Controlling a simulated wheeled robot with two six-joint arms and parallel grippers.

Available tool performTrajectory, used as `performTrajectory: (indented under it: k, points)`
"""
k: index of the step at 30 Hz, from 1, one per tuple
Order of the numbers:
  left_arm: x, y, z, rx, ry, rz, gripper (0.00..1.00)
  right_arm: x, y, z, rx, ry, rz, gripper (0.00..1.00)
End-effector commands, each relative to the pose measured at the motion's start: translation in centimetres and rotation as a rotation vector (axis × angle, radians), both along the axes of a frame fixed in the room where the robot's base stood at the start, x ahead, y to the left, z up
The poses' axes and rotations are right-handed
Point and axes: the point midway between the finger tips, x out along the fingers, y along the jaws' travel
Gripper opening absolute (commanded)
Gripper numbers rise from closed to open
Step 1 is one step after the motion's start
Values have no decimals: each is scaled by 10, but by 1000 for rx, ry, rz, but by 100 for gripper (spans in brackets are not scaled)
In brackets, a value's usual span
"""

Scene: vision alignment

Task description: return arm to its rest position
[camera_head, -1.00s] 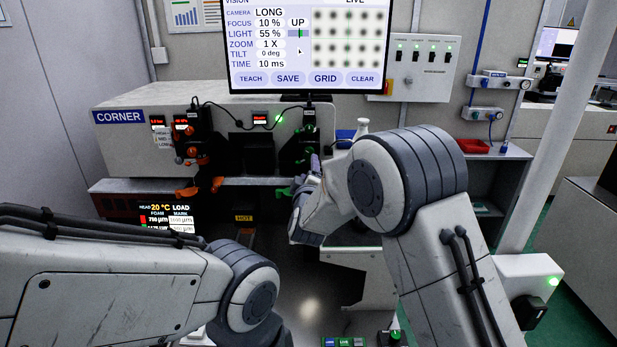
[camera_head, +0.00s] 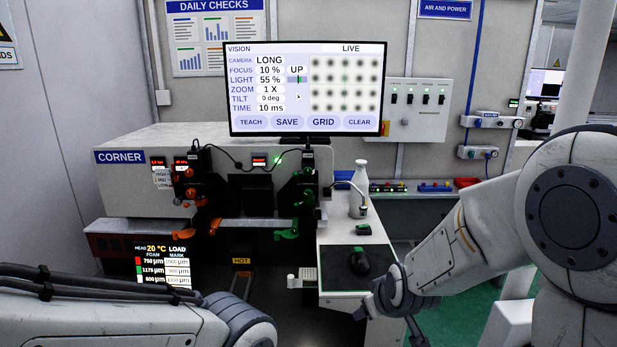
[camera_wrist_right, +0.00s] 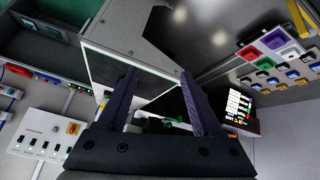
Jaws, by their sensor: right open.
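My right arm (camera_head: 450,245) is on the right in the head view, its forearm reaching down and left beside the small white side table (camera_head: 385,236). In the right wrist view my right gripper (camera_wrist_right: 158,76) is open, its two dark ribbed fingers apart with nothing held between them.
The bench machine (camera_head: 125,185) with orange and green levers stands at centre left, under a monitor (camera_head: 270,90). Green floor (camera_head: 455,318) shows at the lower right.

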Motion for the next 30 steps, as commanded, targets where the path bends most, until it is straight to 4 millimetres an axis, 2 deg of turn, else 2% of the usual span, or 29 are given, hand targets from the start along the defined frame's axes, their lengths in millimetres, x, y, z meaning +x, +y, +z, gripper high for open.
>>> performTrajectory:
  k: [1,3,12,15,23,30]
  points:
    - [0,0,0,0,0,0,50,-18,-9,-5,16,54,-43,67]
    - [0,0,0,0,0,0,50,-40,-17,-11,42,124,-95,67]
    - [0,0,0,0,0,0,50,-121,-46,-27,82,353,-305,67]
    - [0,0,0,0,0,0,50,-144,-50,-29,85,411,-355,67]
    - [0,0,0,0,0,0,50,-165,2,-12,52,454,-178,67]
    - [0,0,0,0,0,0,50,-205,49,6,9,512,18,67]
